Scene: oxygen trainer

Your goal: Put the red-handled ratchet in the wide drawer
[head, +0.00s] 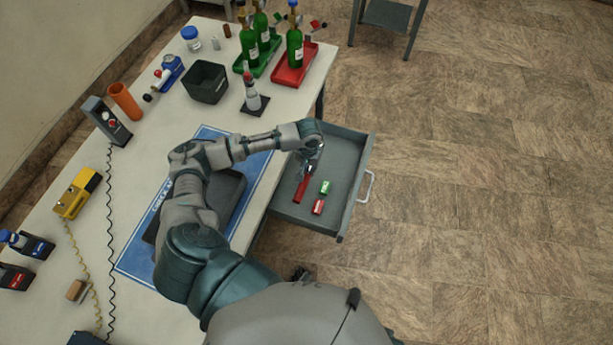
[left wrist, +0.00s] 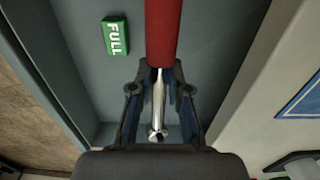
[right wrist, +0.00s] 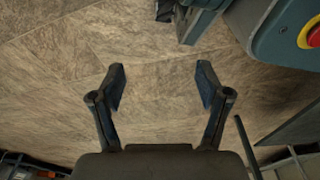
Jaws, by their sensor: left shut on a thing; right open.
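The red-handled ratchet (head: 301,189) is over the open wide drawer (head: 353,190), its red handle pointing toward the drawer's near side. My left gripper (head: 314,151) is at the drawer's far part, shut on the ratchet. In the left wrist view the fingers (left wrist: 159,82) close around the metal shank, and the red handle (left wrist: 163,34) extends beyond them. I cannot tell whether the ratchet touches the drawer floor. My right gripper (right wrist: 160,82) is open and empty above the floor tiles.
A green "FULL" tag (left wrist: 116,36) and a red tag (head: 318,207) lie in the drawer beside the handle. A dark tray (head: 235,187) rests on a blue mat (head: 134,262) under my left arm. Green bottles (head: 294,48) stand at the table's far end.

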